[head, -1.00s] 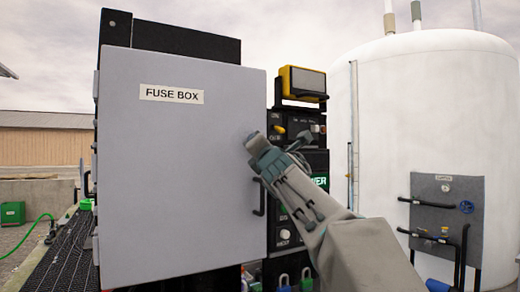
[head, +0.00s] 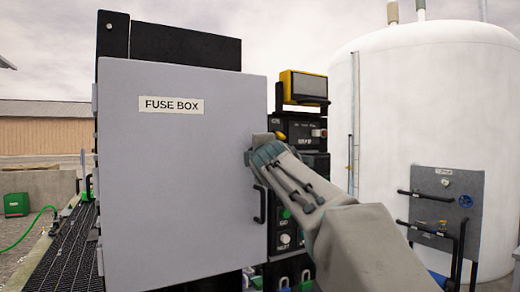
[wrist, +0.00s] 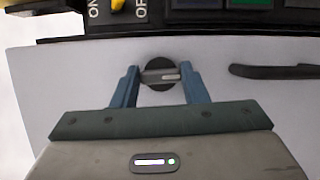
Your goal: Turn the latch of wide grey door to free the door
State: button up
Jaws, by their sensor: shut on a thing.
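The wide grey door (head: 180,190), marked FUSE BOX, is shut flat across the front of its box in the head view. Its latch is a round dark knob (wrist: 152,66) with a grey bar across it, near the door's edge in the wrist view. The bar lies roughly level across that picture, with a pale mark toward its right end. My gripper (wrist: 160,76) is at the latch, one blue finger on each side, shut on it. In the head view my gripper (head: 254,150) hides the latch.
A black door handle (head: 260,205) stands out below my gripper; it also shows in the wrist view (wrist: 275,72). A black panel with switches (head: 297,133) and a yellow-framed lamp (head: 302,86) is just right of the door. A white tank (head: 430,110) stands farther right.

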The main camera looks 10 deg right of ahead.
jog(key=shift+m, duration=0.3)
dwell(0.4)
jog(key=o, duration=1)
jog(key=s+b, duration=0.1)
jog(key=s, duration=0.3)
jog(key=s+b, duration=0.1)
jog(key=s, duration=0.4)
jog(key=s+a+b, duration=0.1)
jog(key=s, duration=0.4)
jog(key=shift+w, duration=0.1)
